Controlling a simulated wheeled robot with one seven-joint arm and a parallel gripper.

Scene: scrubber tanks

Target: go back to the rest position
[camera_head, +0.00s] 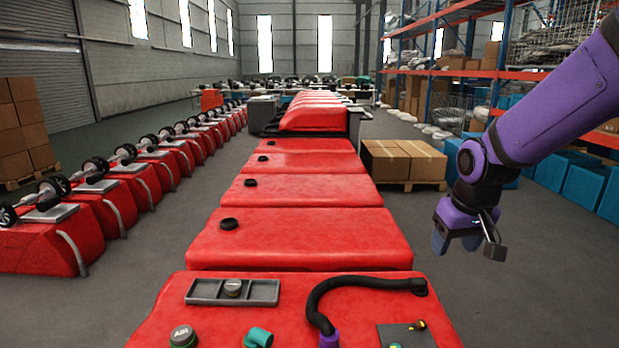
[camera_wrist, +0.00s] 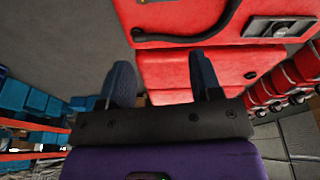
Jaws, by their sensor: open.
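My gripper (camera_head: 440,228) hangs to the right of the row of red tanks, over the grey floor, with the purple arm coming in from the upper right. In the wrist view my gripper (camera_wrist: 162,82) shows two dark blue fingers spread apart. Nothing is between the fingers. The nearest red tank (camera_head: 260,302) is at the bottom of the head view, left of my gripper and not touching it.
On the nearest tank are a grey tray (camera_head: 207,291) holding a small cap, a black hose (camera_head: 352,284), a teal fitting (camera_head: 258,337) and a round cap (camera_head: 183,336). Boxes on a pallet (camera_head: 404,162) stand behind. Grey floor (camera_head: 520,270) lies clear at right.

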